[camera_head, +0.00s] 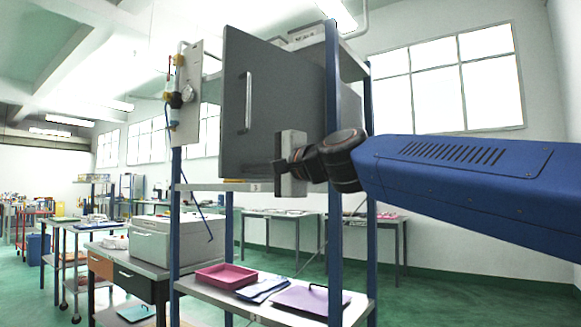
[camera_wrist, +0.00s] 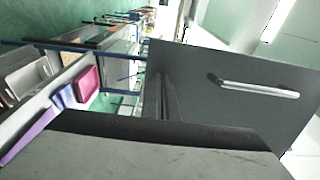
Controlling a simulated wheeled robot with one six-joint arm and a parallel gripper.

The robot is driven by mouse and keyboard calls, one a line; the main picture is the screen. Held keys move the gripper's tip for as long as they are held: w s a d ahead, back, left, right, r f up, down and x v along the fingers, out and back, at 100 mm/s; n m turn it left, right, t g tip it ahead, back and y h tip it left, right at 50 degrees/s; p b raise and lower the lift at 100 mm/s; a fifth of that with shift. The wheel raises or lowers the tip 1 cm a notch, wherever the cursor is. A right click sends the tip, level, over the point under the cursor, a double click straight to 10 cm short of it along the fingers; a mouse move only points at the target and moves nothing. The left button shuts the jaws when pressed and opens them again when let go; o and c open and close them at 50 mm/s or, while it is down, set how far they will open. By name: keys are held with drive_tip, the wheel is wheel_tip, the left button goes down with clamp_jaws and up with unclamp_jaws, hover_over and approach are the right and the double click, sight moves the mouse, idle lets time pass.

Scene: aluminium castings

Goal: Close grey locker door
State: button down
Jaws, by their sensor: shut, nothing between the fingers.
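The grey locker door (camera_head: 285,95) is a flat dark panel with an upright silver bar handle (camera_head: 248,103) near its left edge. It stands on the upper shelf of a blue-posted rack, and its handle edge looks nearer to me, so it appears open. How wide it is open I cannot tell. In the wrist view the door (camera_wrist: 235,115) fills the right side, with its handle (camera_wrist: 258,89) there too. My gripper (camera_head: 250,169) is shut and empty, in front of the door's lower part, below the handle. Its dark fingers show in the wrist view (camera_wrist: 164,97). Contact with the door cannot be made out.
Blue rack posts (camera_head: 333,220) stand close to my wrist. A pink tray (camera_head: 226,276) and a purple folder (camera_head: 308,299) lie on the lower shelf. A panel with fittings (camera_head: 186,95) is at the rack's left post.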

drive_tip(key=w+d+x, duration=0.2)
drive_tip(key=x, duration=1.2)
drive_tip(key=w+d+m+t+h, duration=0.2)
drive_tip(key=w+d+m+h, duration=0.1)
drive_tip(key=w, duration=2.2)
drive_tip(key=shift+w+t+h, duration=0.2)
drive_tip(key=shift+t+h, duration=0.1)
drive_tip(key=shift+h, duration=0.1)
drive_tip(key=shift+s, duration=0.1)
